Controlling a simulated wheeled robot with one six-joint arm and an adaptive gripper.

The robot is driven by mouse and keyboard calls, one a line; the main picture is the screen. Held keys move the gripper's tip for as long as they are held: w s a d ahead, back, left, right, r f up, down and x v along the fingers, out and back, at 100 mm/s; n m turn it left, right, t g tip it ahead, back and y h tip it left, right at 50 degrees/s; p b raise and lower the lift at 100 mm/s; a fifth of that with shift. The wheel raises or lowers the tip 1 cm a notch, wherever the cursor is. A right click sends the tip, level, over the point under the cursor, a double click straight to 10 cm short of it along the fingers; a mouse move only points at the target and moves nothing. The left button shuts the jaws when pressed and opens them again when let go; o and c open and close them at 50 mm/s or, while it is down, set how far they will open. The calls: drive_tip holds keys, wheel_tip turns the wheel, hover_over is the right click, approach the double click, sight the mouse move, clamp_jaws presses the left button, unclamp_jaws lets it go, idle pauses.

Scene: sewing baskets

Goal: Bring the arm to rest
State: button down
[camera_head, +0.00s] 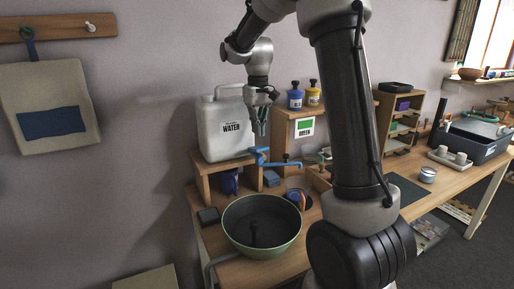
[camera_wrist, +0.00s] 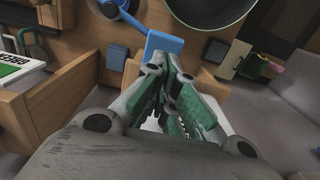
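My gripper (camera_head: 260,130) hangs pointing down in front of the white water container (camera_head: 226,128), just above the blue tap (camera_head: 262,157). In the wrist view my gripper (camera_wrist: 171,76) has its green-padded fingers drawn together at the tips, with nothing visible held between them. The blue tap part (camera_wrist: 165,45) shows just beyond the fingertips and looks apart from them. My arm rises from the bench front and bends over to the gripper.
A green-rimmed bowl (camera_head: 262,226) stands below on the wooden bench (camera_head: 236,272). Blue and yellow bottles (camera_head: 295,97) stand on a shelf above a green label card (camera_head: 305,127). A dark crate (camera_head: 466,140) is at the right. A cloth bag (camera_head: 50,85) hangs on the left wall.

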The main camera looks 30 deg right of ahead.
drive_tip(key=shift+w+r, duration=0.15)
drive_tip(key=shift+r, duration=0.35)
drive_tip(key=shift+f, duration=0.3)
drive_tip(key=s+r+t, duration=0.2)
drive_tip(key=s, duration=1.3)
drive_tip(key=s+r+t, duration=0.2)
drive_tip(key=s, duration=1.3)
drive_tip(key=shift+a+r+t, duration=0.15)
drive_tip(key=shift+a+t, duration=0.05)
drive_tip(key=shift+t, duration=0.1)
drive_tip(key=shift+s, duration=0.1)
